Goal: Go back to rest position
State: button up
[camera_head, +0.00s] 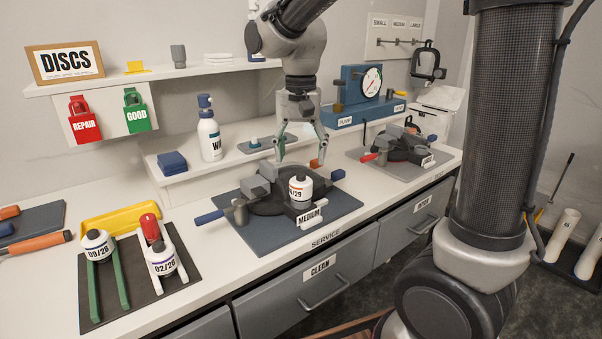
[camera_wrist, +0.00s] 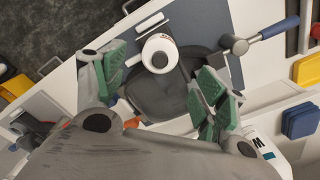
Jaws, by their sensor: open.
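My gripper (camera_head: 301,140) hangs fingers-down above the medium fixture on the service bench. It is open and empty, with its green-padded fingers apart. In the wrist view, my gripper (camera_wrist: 165,100) shows both fingers wide of a white canister (camera_wrist: 159,53) below. That canister (camera_head: 300,191), labelled with a date ending in 29, stands upright in the dark clamp fixture (camera_head: 262,203) marked MEDIUM. It appears apart from my fingers. The fixture sits on a grey-blue mat (camera_head: 335,212).
Two dated canisters (camera_head: 97,244) (camera_head: 162,259) stand on a black mat at left, near a yellow tray (camera_head: 120,212). A white bottle (camera_head: 209,135) stands behind the fixture. A large fixture (camera_head: 405,142) and blue gauge stand (camera_head: 350,95) are at right. Drawers below are closed.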

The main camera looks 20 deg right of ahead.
jog(key=shift+r, duration=1.75)
jog(key=shift+n, duration=0.3)
jog(key=shift+w+f+n, duration=0.1)
jog(key=shift+f+n, duration=0.1)
jog(key=shift+n, duration=0.4)
jog(key=s+d+n+t, duration=0.3)
jog(key=s+d+t, duration=0.1)
jog(key=s+d, duration=1.1)
jog(key=s, duration=0.4)
jog(key=shift+f+n, duration=0.25)
jog(key=shift+n, duration=0.05)
jog(key=shift+s+a, duration=0.1)
